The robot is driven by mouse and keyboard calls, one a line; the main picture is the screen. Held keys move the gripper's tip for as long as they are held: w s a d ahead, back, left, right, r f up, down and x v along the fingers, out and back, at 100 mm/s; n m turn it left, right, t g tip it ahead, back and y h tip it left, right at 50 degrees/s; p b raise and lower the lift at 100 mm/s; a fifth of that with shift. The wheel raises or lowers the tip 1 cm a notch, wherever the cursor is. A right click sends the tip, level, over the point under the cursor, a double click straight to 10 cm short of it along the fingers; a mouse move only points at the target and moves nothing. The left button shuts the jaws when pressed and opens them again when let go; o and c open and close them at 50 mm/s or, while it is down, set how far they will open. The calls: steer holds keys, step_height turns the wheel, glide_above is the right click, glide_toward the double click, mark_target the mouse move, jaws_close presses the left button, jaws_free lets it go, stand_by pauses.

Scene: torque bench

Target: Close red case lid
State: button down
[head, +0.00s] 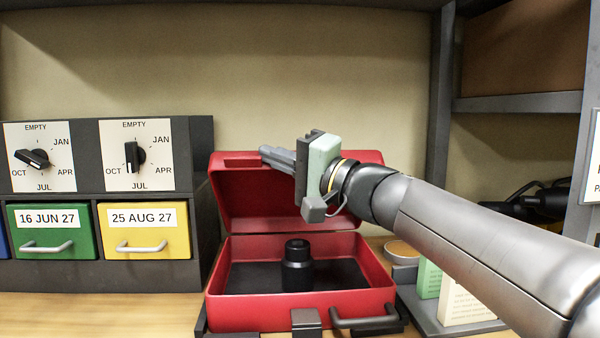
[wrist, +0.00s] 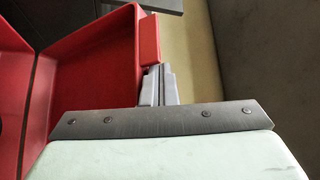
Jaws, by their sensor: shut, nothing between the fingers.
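The red case (head: 300,308) stands on the bench with its red lid (head: 240,205) raised upright at the back. A black cylindrical object (head: 296,265) stands inside the case on a dark base. The lid also shows in the wrist view (wrist: 100,65), to the left of the fingers. My gripper (head: 264,151) is shut and empty, at the height of the lid's top edge, its fingers pointing left. In the wrist view my gripper (wrist: 158,72) has its fingertips beside a red tab on the lid's edge. I cannot tell whether they touch it. My gripper hides part of the lid's top.
A dark unit with two dials, a green drawer (head: 40,232) and a yellow drawer (head: 145,231) stands to the left. A grey tray with boxes (head: 465,303) stands to the right of the case. A dark post and shelf (head: 520,103) rise behind on the right.

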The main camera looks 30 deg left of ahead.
steer(key=s+d+f+n+g+y+b, duration=0.1)
steer(key=s+d+f+n+b, duration=0.2)
steer(key=f, duration=0.6)
steer(key=shift+s+d+f+y, duration=0.15)
steer(key=shift+s+d+y, duration=0.3)
steer(key=shift+s, duration=0.95)
